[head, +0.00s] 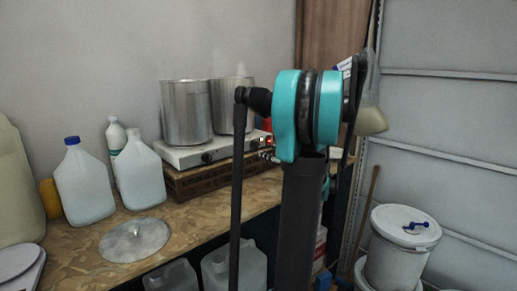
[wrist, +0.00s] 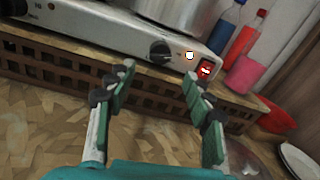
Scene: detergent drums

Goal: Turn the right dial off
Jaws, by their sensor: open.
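A pale two-burner hot plate (head: 190,153) stands on a brown slatted crate on the bench, with a steel pot on each burner. Its right dial (wrist: 161,50) is black and round, on the front panel in the wrist view; its exact pointer angle is hard to tell. The left dial (head: 207,157) shows in the head view. My gripper (wrist: 158,76) is open and empty, its fingers spread below and in front of the right dial, apart from it.
Red and blue-topped bottles (wrist: 245,65) and a red bowl (wrist: 278,115) stand right of the hot plate. The crate (wrist: 60,62) juts out beneath the panel. White jugs (head: 84,185) and a round metal lid (head: 134,240) are on the bench at left.

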